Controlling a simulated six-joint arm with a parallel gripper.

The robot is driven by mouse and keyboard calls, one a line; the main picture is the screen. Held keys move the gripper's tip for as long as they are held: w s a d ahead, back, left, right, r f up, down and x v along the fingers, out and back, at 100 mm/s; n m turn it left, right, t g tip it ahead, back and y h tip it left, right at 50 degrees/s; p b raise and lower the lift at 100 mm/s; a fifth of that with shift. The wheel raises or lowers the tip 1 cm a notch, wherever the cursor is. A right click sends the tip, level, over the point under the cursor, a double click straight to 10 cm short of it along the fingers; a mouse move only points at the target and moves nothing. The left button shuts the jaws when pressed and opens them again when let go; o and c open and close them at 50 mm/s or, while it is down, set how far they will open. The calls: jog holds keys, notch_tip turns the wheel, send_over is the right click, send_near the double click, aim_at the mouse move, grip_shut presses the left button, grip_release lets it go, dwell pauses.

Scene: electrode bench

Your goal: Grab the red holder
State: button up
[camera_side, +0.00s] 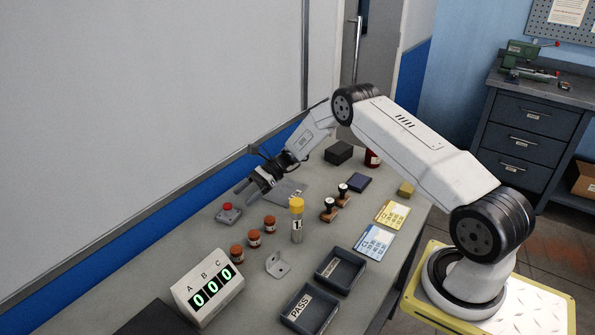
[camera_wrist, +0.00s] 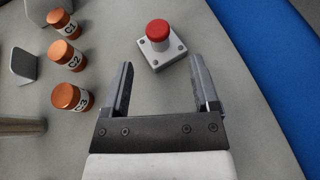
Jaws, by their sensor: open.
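A dark red upright object (camera_side: 372,158) stands at the back of the bench in the side view, partly hidden by my arm; it may be the red holder, but I cannot tell its full shape. It is not in the wrist view. My gripper (camera_side: 246,193) is open and empty above the bench, well to the left of that object. In the wrist view its two fingers (camera_wrist: 160,63) are spread apart. A grey box with a red button (camera_side: 228,213) lies just beyond the fingertips; it also shows in the wrist view (camera_wrist: 160,44).
Several orange-capped jars (camera_side: 254,238), a yellow-capped cylinder (camera_side: 297,222) and a metal bracket (camera_side: 277,264) stand near the bench middle. Two stamps (camera_side: 337,201), dark trays (camera_side: 341,271), cards (camera_side: 374,242) and a black box (camera_side: 338,152) are nearby. A wall runs along the left.

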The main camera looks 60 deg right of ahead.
aim_at(231, 206)
jog(key=shift+a+f, duration=0.1)
jog(key=shift+a, duration=0.15)
jog(key=shift+x, duration=2.55)
grip_shut()
